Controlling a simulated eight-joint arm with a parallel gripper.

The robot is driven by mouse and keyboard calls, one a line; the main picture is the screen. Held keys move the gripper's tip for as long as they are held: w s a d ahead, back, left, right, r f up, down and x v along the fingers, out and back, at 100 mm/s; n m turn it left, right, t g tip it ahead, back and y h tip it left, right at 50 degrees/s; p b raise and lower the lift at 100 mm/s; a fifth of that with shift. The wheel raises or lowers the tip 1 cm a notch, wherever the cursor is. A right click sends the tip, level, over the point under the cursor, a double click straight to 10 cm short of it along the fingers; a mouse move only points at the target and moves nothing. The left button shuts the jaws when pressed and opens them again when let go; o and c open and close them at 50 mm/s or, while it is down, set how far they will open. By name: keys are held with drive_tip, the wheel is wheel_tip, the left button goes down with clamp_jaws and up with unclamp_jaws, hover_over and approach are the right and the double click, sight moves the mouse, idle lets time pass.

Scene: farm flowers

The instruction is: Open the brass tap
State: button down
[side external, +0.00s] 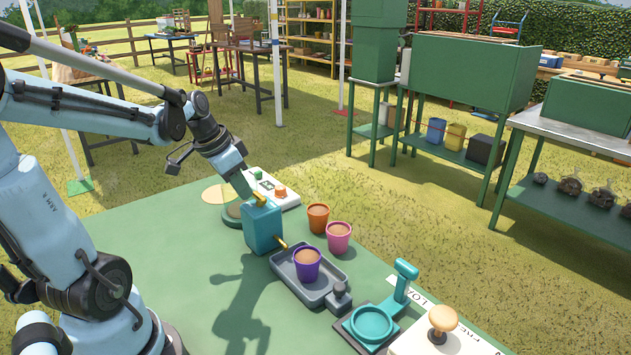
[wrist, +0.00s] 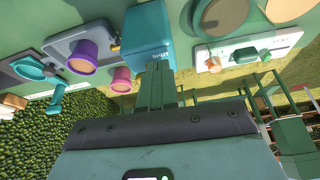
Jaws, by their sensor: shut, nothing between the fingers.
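A teal box (side external: 262,228) stands on the green table with a brass spout (side external: 281,245) at its lower right side. A small brass piece (side external: 259,198) shows at its top. My gripper (side external: 251,195) is shut and empty, pointing down at the top of the box beside that brass piece; I cannot tell whether they touch. In the wrist view the shut fingers (wrist: 157,78) reach to the teal box (wrist: 147,34), which bears small lettering that seems to read SHUT. A purple pot (side external: 307,264) sits in the grey tray (side external: 323,289) near the spout.
An orange pot (side external: 318,217) and a pink pot (side external: 339,237) stand behind the tray. A white panel with an orange button (side external: 280,191) lies behind the box. A teal ring stand (side external: 371,325) and a white block with a wooden knob (side external: 442,320) are at front right.

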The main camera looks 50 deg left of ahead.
drive_tip(key=shift+w+a+m+h, duration=0.15)
drive_tip(key=shift+a+m+h, duration=0.15)
drive_tip(key=shift+m, duration=0.6)
drive_tip(key=shift+w+a+m+h, duration=0.1)
drive_tip(key=shift+w+m+h, duration=0.1)
drive_tip(key=shift+m, duration=0.35)
drive_tip(key=shift+w+a+m+h, duration=0.1)
drive_tip(key=shift+m+h, duration=0.1)
drive_tip(key=shift+m, duration=0.35)
drive_tip(key=m, duration=0.2)
drive_tip(key=m+g+h, duration=0.1)
drive_tip(key=shift+w+a, duration=0.25)
drive_tip(key=shift+w, duration=0.1)
drive_tip(key=shift+w+a+m+g+h, duration=0.1)
drive_tip(key=shift+w+m+g+h, duration=0.2)
drive_tip(key=shift+m, duration=0.85)
drive_tip(key=shift+w+a+m+g+h, duration=0.15)
drive_tip(key=shift+w+m+g, duration=0.25)
drive_tip(key=shift+m, duration=0.75)
drive_tip(key=shift+w, duration=0.1)
drive_tip(key=shift+w+d, duration=0.15)
drive_tip(key=shift+w, duration=0.15)
